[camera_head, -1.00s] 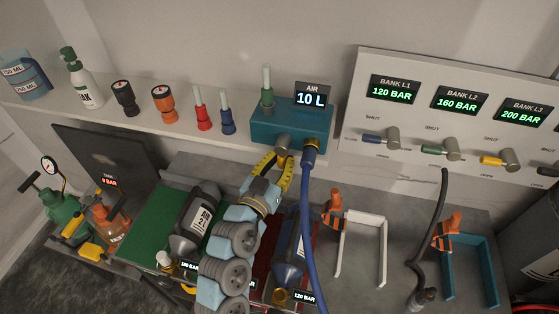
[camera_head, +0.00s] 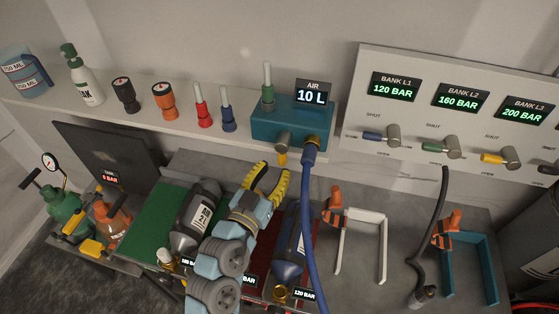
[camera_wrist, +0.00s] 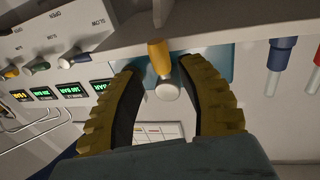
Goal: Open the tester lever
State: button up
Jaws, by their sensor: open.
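The tester is a teal box (camera_head: 290,127) on the shelf, with an "AIR 10 L" display (camera_head: 312,94) above it. Its lever has a grey round hub (camera_head: 284,140) and a short yellow handle (camera_head: 282,158) that points down in the head view. My gripper (camera_head: 271,171) is open and empty, just below the lever and apart from it. In the wrist view, the yellow handle (camera_wrist: 159,56) and grey hub (camera_wrist: 167,90) show in the gap between the fingers of my gripper (camera_wrist: 160,67). I cannot see either finger touching them.
A blue hose (camera_head: 307,205) hangs from the tester's brass fitting, close to the right of my gripper. A bank panel (camera_head: 450,115) with coloured valves is to the right. Small tools (camera_head: 201,112) stand on the shelf to the left.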

jog(key=v, duration=0.7)
jog(key=shift+s, duration=0.15)
jog(key=shift+a, duration=0.1)
dwell(0.3)
